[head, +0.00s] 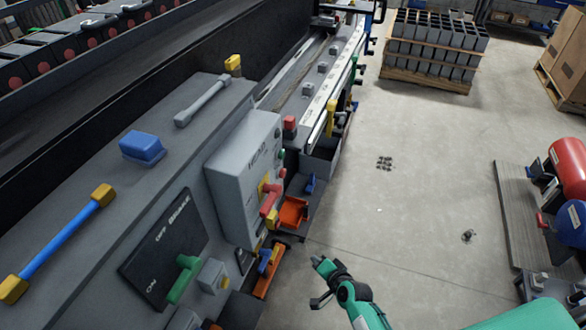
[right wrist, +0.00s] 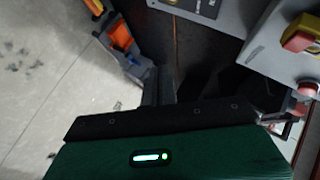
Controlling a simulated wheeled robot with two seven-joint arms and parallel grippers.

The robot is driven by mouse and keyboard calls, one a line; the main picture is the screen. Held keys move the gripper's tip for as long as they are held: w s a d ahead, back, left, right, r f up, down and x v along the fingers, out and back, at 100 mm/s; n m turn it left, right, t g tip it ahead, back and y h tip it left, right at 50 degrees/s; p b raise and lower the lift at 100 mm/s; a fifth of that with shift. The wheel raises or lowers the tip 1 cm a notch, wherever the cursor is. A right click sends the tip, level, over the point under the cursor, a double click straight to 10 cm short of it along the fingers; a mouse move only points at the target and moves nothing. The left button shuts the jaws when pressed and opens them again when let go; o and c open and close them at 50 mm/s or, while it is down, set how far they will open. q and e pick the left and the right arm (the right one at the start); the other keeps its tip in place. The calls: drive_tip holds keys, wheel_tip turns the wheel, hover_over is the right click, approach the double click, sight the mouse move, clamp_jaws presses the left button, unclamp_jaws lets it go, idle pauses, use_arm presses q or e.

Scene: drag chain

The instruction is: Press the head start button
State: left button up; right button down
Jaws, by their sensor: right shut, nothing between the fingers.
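A grey control box (head: 238,165) marked HEAD stands on the front of the machine in the head view. Small green buttons (head: 281,154) show at its right edge; I cannot read which one is the start button. A red and yellow control (head: 270,197) sits lower on the box. My right gripper (head: 316,261) is shut and empty, over the floor to the right of the box and below it in the picture, apart from it. In the right wrist view the closed fingers (right wrist: 158,85) point toward the machine, and a yellow and red knob (right wrist: 301,40) shows at the right. My left gripper is out of view.
A dark panel (head: 165,245) marked BRAKE, with a green lever (head: 183,279), is left of the box. Orange bins (head: 292,212) sit beside the machine below the box. The concrete floor (head: 410,190) to the right is largely clear. A pallet of grey blocks (head: 435,45) stands farther back.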

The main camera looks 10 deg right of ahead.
drive_tip(key=w+d+r+m+t, duration=0.1)
drive_tip(key=w+r+m+t, duration=0.1)
drive_tip(key=r, duration=1.2)
drive_tip(key=w+d+r+m+t+y+b, duration=0.1)
drive_tip(key=w+r+m+t, duration=0.1)
drive_tip(key=r, duration=1.2)
drive_tip(key=shift+w+r+m+t+y, duration=0.15)
drive_tip(key=shift+r+m+t+y, duration=0.25)
drive_tip(key=shift+t, duration=0.8)
drive_tip(key=p, duration=0.3)
approach(281, 154)
drive_tip(key=w+d, duration=0.4)
drive_tip(key=w, duration=0.1)
drive_tip(key=shift+w+a+f+p, duration=0.15)
drive_tip(key=shift+w+a, duration=0.2)
drive_tip(key=shift+a, duration=0.3)
drive_tip(key=shift+w+a+f+p, duration=0.1)
drive_tip(key=shift+w+a+p, duration=0.1)
drive_tip(key=shift+w+a, duration=0.35)
drive_tip(key=shift+w+a+f+p, duration=0.15)
drive_tip(key=shift+w+a, duration=0.05)
drive_tip(key=shift+a, duration=0.55)
